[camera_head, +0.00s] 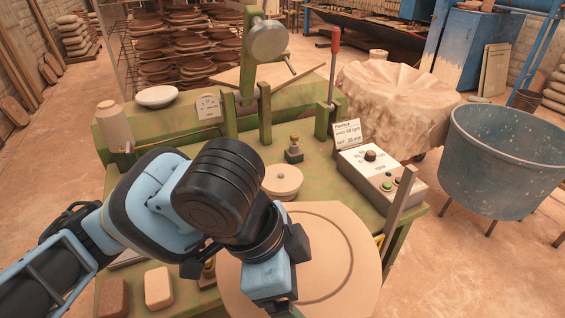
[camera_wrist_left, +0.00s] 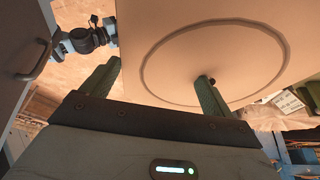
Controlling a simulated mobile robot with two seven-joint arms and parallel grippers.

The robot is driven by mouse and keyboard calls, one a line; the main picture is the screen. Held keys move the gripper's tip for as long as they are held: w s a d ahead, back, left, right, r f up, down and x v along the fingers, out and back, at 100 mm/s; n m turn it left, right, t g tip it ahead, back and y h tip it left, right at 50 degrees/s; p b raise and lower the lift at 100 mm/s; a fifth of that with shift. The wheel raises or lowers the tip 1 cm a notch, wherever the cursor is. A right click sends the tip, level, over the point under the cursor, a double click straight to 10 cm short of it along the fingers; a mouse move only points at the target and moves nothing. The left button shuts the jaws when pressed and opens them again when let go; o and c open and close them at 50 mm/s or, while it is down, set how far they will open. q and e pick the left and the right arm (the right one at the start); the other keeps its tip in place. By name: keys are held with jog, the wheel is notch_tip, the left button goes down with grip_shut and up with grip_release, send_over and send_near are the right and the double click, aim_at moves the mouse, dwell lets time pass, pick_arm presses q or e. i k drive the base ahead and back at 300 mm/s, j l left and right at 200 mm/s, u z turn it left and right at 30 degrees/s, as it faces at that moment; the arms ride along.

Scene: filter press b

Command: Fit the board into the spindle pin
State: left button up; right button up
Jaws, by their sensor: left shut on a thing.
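The board (camera_head: 335,250) is a large tan plate with a ring groove on its face. In the head view it is at the near edge of the green table, overlapping it. My left gripper (camera_head: 272,290) is shut on the board, over its left part. In the left wrist view the board (camera_wrist_left: 165,25) fills the top, with one finger over its face and the other by its edge. A small dark spot shows near the right fingertip. A small pale round disc (camera_head: 283,182) sits on the table beyond the board; I cannot make out the spindle pin. My right gripper is not identifiable.
The green table (camera_head: 235,165) carries a control box (camera_head: 380,178) at the right and a post with a knob (camera_head: 294,152) behind the disc. Two blocks (camera_head: 158,287) lie at the near left. A blue tub (camera_head: 500,165) stands to the right.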

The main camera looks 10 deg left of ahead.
aim_at(281, 177)
jog(key=i+j, duration=0.15)
jog(key=i, duration=0.8)
